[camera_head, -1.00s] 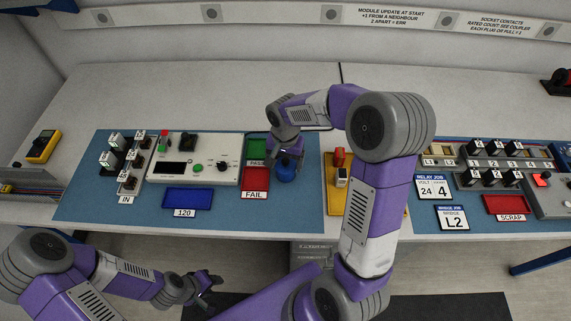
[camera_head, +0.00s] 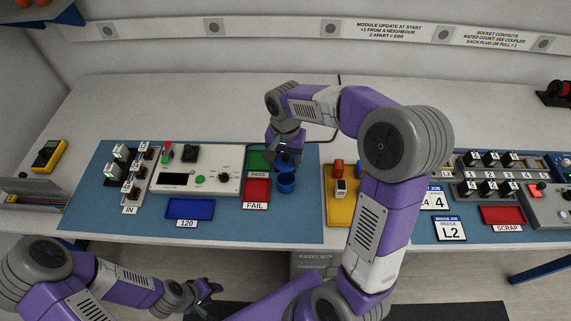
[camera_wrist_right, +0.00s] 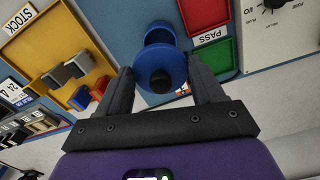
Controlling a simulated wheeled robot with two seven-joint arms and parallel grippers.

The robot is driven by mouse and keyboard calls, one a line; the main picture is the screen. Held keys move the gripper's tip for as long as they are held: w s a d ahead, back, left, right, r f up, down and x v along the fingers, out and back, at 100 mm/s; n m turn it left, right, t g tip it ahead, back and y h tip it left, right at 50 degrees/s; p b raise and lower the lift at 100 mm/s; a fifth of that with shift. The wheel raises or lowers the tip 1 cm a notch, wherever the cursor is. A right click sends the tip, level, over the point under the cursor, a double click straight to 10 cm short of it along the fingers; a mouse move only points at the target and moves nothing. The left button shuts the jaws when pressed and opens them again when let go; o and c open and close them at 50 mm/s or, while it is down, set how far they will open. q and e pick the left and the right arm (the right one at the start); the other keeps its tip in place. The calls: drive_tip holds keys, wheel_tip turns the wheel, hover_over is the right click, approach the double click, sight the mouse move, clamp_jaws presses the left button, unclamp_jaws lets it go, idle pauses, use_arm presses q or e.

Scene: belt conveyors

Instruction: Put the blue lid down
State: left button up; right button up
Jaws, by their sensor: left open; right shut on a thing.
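The blue lid (camera_wrist_right: 158,68), a round disc with a dark knob, is held between the fingers of my right gripper (camera_wrist_right: 162,84). In the head view my right gripper (camera_head: 284,153) is above the mat, and the lid is mostly hidden there. A blue cup (camera_head: 286,184) stands upright on the mat just below and in front of the gripper, beside the red FAIL tray. In the right wrist view the cup (camera_wrist_right: 158,34) shows partly behind the lid. My left gripper (camera_head: 206,292) is open and empty, low in front of the table.
The green PASS tray (camera_head: 258,160) and red FAIL tray (camera_head: 257,191) lie left of the cup. A tester panel (camera_head: 196,178) and blue tray (camera_head: 190,208) are further left. A yellow stock tray (camera_head: 338,208) is at the right. Bare mat (camera_head: 302,220) lies in front of the cup.

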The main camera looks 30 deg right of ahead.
drive_tip(key=shift+s+a+r, duration=0.2)
drive_tip(key=shift+r, duration=0.25)
drive_tip(key=s+a+f+b, duration=0.4)
drive_tip(key=s+a+b, duration=0.1)
drive_tip(key=s, duration=0.3)
drive_tip(key=b, duration=0.2)
hover_over(285, 216)
wheel_tip(285, 216, down, 5)
drive_tip(key=shift+r, duration=0.15)
wheel_tip(285, 216, down, 5)
drive_tip(key=shift+f+b, duration=0.2)
drive_tip(key=shift+b, duration=0.7)
drive_tip(key=shift+r, duration=0.1)
drive_tip(key=shift+f, duration=0.25)
drive_tip(key=o, duration=1)
drive_tip(key=shift+r, duration=0.1)
